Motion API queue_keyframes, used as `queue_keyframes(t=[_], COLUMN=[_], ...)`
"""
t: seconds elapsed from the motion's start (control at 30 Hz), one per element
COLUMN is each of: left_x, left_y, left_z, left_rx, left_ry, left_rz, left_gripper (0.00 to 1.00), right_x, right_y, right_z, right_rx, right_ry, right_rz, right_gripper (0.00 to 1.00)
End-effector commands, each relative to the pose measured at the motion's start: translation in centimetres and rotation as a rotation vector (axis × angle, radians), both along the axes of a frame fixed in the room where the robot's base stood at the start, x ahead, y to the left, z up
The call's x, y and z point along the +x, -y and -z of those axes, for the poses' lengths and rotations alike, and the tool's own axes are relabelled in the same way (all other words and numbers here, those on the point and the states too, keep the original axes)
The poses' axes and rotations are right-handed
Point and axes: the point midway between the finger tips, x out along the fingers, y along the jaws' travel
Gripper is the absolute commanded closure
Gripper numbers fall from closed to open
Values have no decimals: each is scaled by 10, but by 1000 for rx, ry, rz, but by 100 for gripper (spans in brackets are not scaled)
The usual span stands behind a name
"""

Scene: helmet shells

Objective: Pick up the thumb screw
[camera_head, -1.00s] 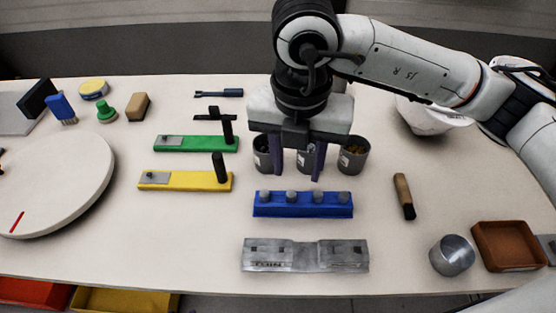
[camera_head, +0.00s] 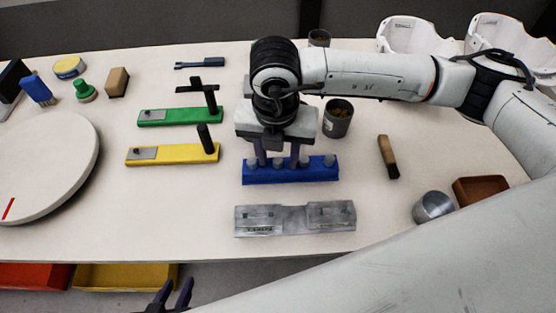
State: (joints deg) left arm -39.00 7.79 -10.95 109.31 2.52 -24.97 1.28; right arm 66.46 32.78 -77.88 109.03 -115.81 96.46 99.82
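A blue rack (camera_head: 318,173) lies across the middle of the table and holds several grey thumb screws with round heads. My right gripper (camera_head: 279,161) points down over the left half of the rack. Its two purple fingers are apart, one on each side of a thumb screw (camera_head: 278,163); I cannot tell whether they touch it. Another thumb screw (camera_head: 329,160) stands at the rack's right end. My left gripper (camera_head: 174,291) shows only at the bottom edge, off the table's front, with its purple fingers apart and empty.
A grey metal fixture (camera_head: 285,222) lies in front of the rack. A dark grey cup (camera_head: 338,120) stands behind it. Yellow (camera_head: 180,154) and green (camera_head: 180,117) fixtures are to the left. A brush (camera_head: 388,158), metal cup (camera_head: 432,207) and brown tray (camera_head: 478,187) are right.

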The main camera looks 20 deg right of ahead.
Motion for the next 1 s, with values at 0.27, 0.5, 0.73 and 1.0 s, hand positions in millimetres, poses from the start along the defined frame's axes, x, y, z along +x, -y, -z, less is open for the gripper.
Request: queue_keyframes(t=[0.27,0.5,0.73,1.0], left_x=[2,-1,-3,-4], left_y=[0,0,0,0], left_z=[-1,0,2,8], left_rx=[0,0,0,1], left_ry=[4,0,-5,-6], left_rz=[0,0,0,0], left_gripper=[69,69,69,69], right_x=[0,0,1,1], right_y=[0,0,0,0], right_z=[0,0,-7,-56], right_rx=[0,0,1,0], right_ry=[0,0,3,6], right_rz=[0,0,1,0], right_gripper=[79,100,100,100])
